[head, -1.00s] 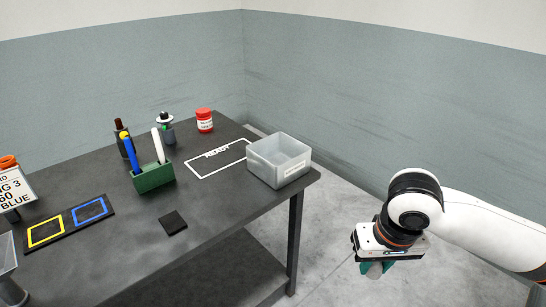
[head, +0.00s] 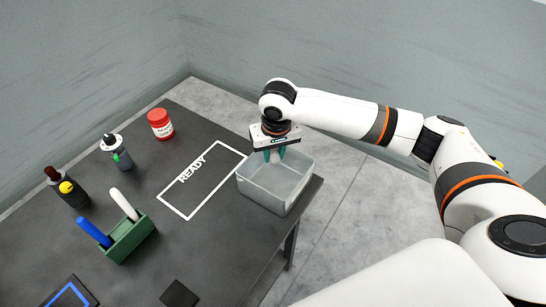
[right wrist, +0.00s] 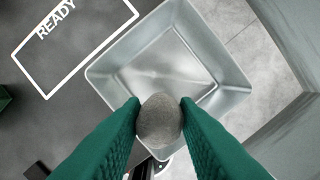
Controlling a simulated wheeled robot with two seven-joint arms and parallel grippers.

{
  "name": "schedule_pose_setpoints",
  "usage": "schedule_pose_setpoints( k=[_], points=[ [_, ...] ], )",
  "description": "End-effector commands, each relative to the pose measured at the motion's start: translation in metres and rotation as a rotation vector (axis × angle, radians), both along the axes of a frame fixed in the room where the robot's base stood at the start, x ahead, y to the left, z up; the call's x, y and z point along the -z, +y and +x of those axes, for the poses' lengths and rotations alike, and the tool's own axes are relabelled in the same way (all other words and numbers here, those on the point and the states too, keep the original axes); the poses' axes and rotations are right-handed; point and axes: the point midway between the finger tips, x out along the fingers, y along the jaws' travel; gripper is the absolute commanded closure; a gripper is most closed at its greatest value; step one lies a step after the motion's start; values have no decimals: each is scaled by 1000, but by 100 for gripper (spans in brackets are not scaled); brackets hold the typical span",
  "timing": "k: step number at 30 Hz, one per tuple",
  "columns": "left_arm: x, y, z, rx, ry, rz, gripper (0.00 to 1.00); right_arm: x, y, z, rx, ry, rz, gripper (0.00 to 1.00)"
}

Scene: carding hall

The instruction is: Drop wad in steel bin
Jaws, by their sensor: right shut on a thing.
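My right gripper (head: 275,156) is over the steel bin (head: 262,197), its green fingertips at the level of the bin's far part in the head view. In the right wrist view the green fingers (right wrist: 160,118) are shut on a grey, rounded wad (right wrist: 160,120). The wad hangs above the near side of the open bin (right wrist: 200,50), which looks empty where I can see inside. My left gripper is not in view.
The bin stands at the dark table's right corner, beside a white READY outline (head: 200,180). A red-lidded jar (head: 160,124), bottles (head: 116,151), a green holder with markers (head: 130,238) and a black square (head: 179,294) stand or lie to the left.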

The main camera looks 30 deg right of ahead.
Motion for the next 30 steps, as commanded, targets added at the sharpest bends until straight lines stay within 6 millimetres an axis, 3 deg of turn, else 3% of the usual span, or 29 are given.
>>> schedule_pose_setpoints(
  k=[1, 3, 11, 20, 30],
  points=[
    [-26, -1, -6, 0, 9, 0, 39, -11, -8, 6, 15, 6, -1, 93],
    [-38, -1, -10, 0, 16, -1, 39, -8, -16, 12, 27, 5, 0, 93],
    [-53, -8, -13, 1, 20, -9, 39, 4, -33, 22, 44, 1, 1, 93],
    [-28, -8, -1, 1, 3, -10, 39, 24, -34, 23, 44, -1, 0, 93],
    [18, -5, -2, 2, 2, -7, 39, 59, -34, 22, 43, -2, 0, 93]
  ],
)
